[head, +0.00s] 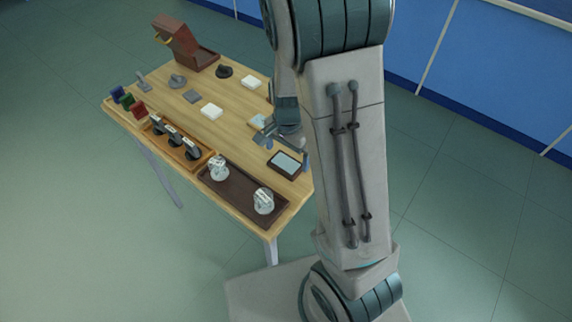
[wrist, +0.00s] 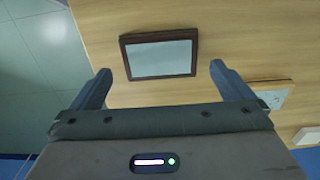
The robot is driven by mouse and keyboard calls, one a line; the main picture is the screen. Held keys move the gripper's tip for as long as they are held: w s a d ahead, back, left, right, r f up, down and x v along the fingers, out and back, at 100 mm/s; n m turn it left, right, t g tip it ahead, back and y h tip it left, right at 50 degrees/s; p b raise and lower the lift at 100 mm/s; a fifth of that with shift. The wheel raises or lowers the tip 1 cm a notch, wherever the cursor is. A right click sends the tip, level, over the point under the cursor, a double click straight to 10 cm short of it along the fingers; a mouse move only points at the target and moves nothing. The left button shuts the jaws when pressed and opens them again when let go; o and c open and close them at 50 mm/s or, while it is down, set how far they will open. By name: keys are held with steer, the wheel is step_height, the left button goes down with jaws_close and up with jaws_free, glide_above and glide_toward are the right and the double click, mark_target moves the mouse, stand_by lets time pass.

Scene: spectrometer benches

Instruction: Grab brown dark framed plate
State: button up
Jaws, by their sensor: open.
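The brown dark framed plate (head: 286,164) lies flat near the table's right edge in the head view. Its dark brown frame surrounds a pale grey-blue panel. In the wrist view the plate (wrist: 159,55) lies ahead of my gripper, roughly centred between the fingers. My gripper (wrist: 160,75) is open and empty, with its two fingers apart. In the head view my gripper (head: 283,139) is just behind the plate, partly hidden by my arm. I cannot tell its exact height above the table.
A dark brown tray (head: 232,191) with two clear glass pieces stands in front of the plate. A wooden holder (head: 172,142) with dark items is left of it. A pale framed plate (head: 258,121) lies behind my gripper.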

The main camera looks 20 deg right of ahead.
mark_target(287, 162)
steer(key=shift+f, duration=1.55)
steer(key=shift+c, duration=0.3)
steer(key=c, duration=0.9)
steer(key=shift+c, duration=0.2)
steer(key=shift+r, duration=0.15)
